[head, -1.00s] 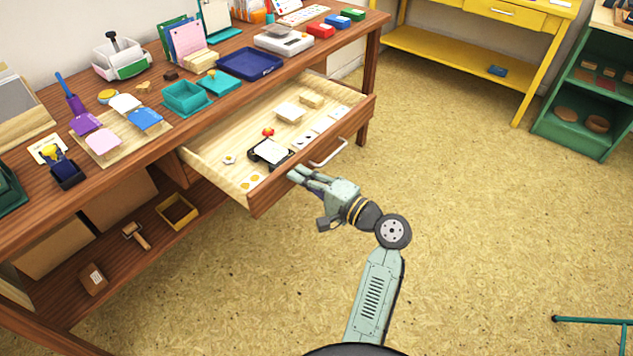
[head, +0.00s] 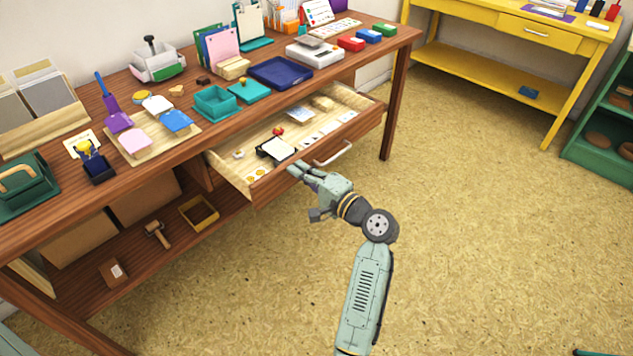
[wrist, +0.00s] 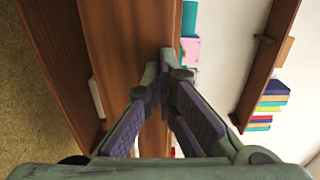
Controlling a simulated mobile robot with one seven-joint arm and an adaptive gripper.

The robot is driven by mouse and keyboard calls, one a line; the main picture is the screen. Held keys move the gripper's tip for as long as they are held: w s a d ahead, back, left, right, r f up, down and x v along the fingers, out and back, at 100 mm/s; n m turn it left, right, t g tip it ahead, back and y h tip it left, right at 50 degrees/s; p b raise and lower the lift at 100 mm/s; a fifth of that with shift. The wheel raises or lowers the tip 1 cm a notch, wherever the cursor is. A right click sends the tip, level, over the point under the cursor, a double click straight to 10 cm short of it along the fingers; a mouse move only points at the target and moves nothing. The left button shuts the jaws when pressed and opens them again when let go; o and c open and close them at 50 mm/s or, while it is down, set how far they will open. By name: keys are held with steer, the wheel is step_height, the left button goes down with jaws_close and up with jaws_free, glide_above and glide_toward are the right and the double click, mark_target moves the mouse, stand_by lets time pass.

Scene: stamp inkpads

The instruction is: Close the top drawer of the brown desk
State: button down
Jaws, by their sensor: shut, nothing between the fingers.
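The brown desk (head: 392,92) fills the left and middle of the head view. Its top drawer (head: 262,190) is partly open, sticking out below the desktop. A silver handle (head: 335,153) is on the drawer front. Inside lie a dark stamp pad with a white top (head: 277,149), a small red thing (head: 278,131) and several cards. My gripper (head: 294,168) is shut and empty, its fingertips at the drawer front, left of the handle. In the wrist view the shut fingertips (wrist: 165,62) are in front of a brown wooden panel (wrist: 118,38); exact contact is unclear.
The desktop holds a blue tray (head: 281,73), teal boxes (head: 215,103) and several stamps. A lower shelf holds a wooden tray (head: 198,213). A yellow table (head: 480,75) and a green shelf (head: 590,125) stand to the right. The floor (head: 470,230) is clear.

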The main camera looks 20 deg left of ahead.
steer(key=b, duration=0.2)
glide_above(255, 153)
steer(key=shift+a, duration=0.1)
stand_by(0.5)
